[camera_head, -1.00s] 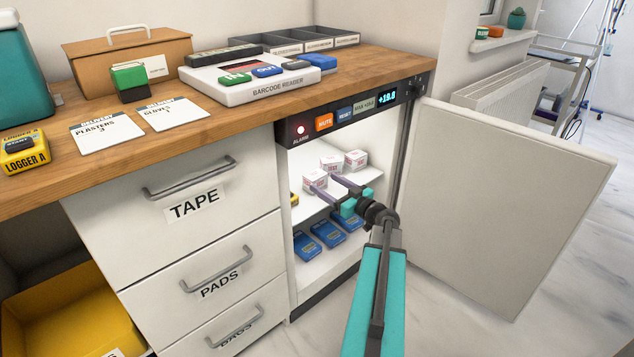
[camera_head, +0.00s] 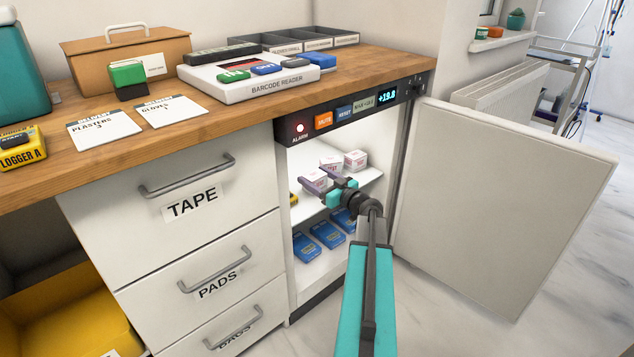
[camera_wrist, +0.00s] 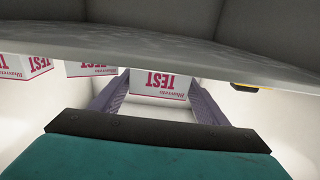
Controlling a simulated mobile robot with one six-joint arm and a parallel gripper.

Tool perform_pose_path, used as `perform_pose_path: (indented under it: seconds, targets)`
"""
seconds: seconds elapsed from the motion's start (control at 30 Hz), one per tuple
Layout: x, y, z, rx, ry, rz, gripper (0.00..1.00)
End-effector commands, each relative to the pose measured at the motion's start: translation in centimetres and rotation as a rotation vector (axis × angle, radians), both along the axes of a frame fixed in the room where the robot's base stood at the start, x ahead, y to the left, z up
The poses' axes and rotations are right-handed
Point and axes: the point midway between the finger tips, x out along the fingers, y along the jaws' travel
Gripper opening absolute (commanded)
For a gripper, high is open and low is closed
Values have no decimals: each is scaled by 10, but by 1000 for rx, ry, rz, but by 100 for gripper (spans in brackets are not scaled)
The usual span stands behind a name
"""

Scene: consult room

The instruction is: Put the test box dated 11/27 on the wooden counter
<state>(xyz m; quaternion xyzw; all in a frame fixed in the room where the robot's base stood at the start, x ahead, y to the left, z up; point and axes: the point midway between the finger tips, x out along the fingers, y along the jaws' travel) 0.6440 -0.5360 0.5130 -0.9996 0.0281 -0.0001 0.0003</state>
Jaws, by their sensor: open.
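Several small white test boxes with pink print stand on the fridge's upper shelf: a front left box (camera_head: 315,175), a box behind it (camera_head: 331,164) and a right box (camera_head: 355,159). No date is readable on any of them. My gripper (camera_head: 324,183) is open at the front left box. In the wrist view, a test box (camera_wrist: 160,84) shows upside down between the spread fingers; contact cannot be told. Two more test boxes (camera_wrist: 90,69) (camera_wrist: 22,66) stand to its left there. The wooden counter (camera_head: 225,116) runs above the fridge and drawers.
Blue boxes (camera_head: 327,235) lie on the lower shelf. The open fridge door (camera_head: 505,200) stands to the right. The control panel (camera_head: 345,113) overhangs the opening. A barcode reader (camera_head: 270,88), cards (camera_head: 104,130) and a yellow logger (camera_head: 20,152) occupy the counter, with bare wood along its front.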

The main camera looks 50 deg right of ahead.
Motion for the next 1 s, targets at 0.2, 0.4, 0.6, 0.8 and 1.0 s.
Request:
perform_pose_path:
  seconds: [0.2,0.4,0.6,0.8,1.0]
  targets:
    - [27,-4,-2,-2,-1,3,68]
    - [43,-4,-1,-1,0,2,68]
    - [45,-4,0,0,0,2,68]
    - [44,-4,0,0,0,2,68]
    - [44,-3,0,-1,0,2,66]
